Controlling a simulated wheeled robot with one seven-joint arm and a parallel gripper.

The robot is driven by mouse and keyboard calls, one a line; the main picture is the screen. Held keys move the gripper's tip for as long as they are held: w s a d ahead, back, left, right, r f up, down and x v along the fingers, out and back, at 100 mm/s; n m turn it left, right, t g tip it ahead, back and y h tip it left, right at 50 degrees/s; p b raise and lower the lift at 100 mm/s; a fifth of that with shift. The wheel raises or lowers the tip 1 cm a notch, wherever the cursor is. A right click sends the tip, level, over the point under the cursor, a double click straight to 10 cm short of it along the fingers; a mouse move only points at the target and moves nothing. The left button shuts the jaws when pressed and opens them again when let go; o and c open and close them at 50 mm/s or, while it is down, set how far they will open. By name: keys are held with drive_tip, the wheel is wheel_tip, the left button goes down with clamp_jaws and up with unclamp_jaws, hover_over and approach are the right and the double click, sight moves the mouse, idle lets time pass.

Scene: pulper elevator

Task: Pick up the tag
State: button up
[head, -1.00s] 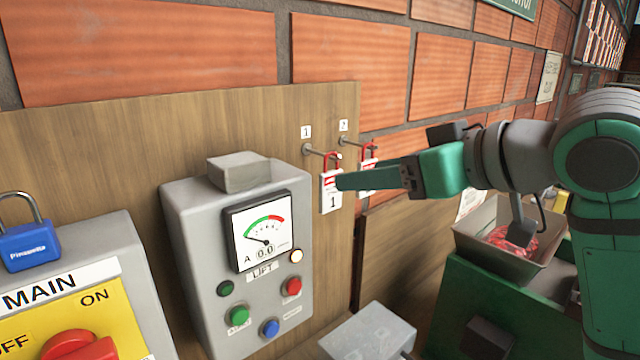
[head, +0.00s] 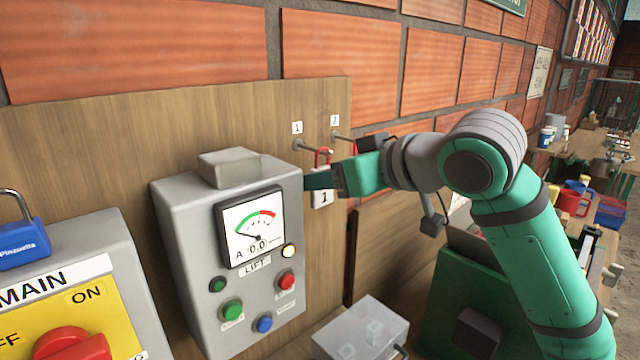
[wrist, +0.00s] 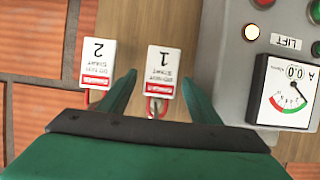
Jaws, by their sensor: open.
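A white tag numbered 1 with a red band (wrist: 162,68) hangs by a red loop from a peg on the wooden board. My gripper (wrist: 160,82) is open, with one finger on each side of tag 1 in the wrist view. I cannot tell whether either finger touches it. A second tag, numbered 2 (wrist: 96,64), hangs just outside the left finger in the wrist view. In the head view tag 2 is hidden behind my gripper (head: 312,182).
The grey LIFT box (head: 190,240) with gauge and buttons stands close left of the tags. A yellow MAIN switch panel (head: 100,300) with a blue padlock (head: 22,240) is at far left. A brick wall (head: 340,50) lies behind the board (head: 90,150).

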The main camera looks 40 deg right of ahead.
drive_tip(key=shift+w+a, duration=0.1)
drive_tip(key=shift+w, duration=0.05)
drive_tip(key=c, duration=1.1)
drive_tip(key=shift+r, duration=0.5)
drive_tip(key=s, duration=0.6)
drive_tip(key=s+d, duration=0.1)
drive_tip(key=s, duration=1.1)
drive_tip(key=shift+d+r, duration=0.25)
